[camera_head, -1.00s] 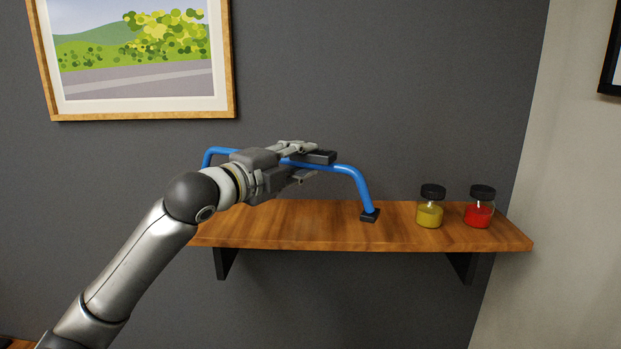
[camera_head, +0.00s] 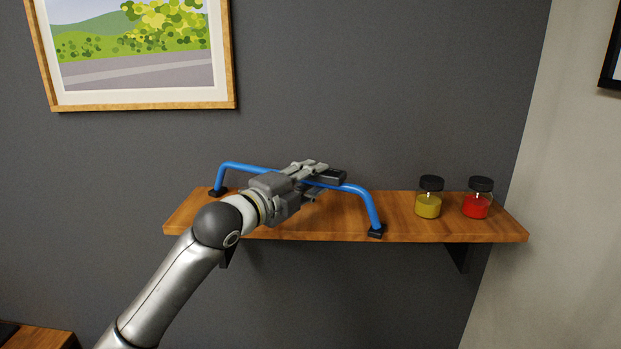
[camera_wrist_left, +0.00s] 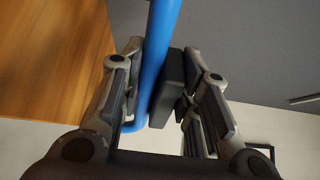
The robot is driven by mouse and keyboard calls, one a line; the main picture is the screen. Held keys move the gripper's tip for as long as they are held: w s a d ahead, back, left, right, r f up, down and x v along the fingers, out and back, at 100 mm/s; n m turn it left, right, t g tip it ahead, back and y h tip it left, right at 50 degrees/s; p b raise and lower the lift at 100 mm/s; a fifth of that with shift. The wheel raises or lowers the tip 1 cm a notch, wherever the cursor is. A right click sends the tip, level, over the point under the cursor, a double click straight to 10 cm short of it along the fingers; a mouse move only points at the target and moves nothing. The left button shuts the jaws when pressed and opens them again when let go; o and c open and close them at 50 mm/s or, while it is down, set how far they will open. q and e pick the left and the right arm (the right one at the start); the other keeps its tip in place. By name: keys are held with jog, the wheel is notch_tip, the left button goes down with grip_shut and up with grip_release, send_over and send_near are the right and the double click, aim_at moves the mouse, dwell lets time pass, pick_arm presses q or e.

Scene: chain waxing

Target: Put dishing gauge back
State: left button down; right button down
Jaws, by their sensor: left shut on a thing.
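The dishing gauge is a blue arched bar (camera_head: 359,193) with small black feet at its two ends. It spans in front of and over the left and middle part of the wooden shelf (camera_head: 330,222). My left gripper (camera_head: 325,182) is shut on the bar near its middle. In the left wrist view the blue bar (camera_wrist_left: 158,50) runs between the fingers. The right foot appears at the shelf's front edge and the left foot near its back left; I cannot tell if they touch the wood. My right gripper is not in view.
A yellow-filled jar (camera_head: 428,205) and a red-filled jar (camera_head: 477,205) with black lids stand at the shelf's right end. The dark wall (camera_head: 400,90) is behind the shelf. A framed picture (camera_head: 140,105) hangs above left. Bare wood lies between gauge and jars.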

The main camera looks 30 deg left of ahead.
pick_arm(q)
jog(key=shift+f, duration=0.1)
jog(key=c, duration=1.1)
grip_release()
jog(key=shift+r, duration=0.2)
jog(key=shift+s+a+f+b, duration=0.15)
jog(key=shift+s+b, duration=0.65)
jog(key=shift+s, duration=1.2)
jog(key=shift+s+a+r+b, duration=0.15)
jog(key=shift+s+b, duration=0.7)
jog(key=shift+s, duration=1.2)
jog(key=shift+s+a+f+b, duration=0.15)
jog(key=shift+s+b, duration=0.65)
jog(key=shift+s, duration=1.2)
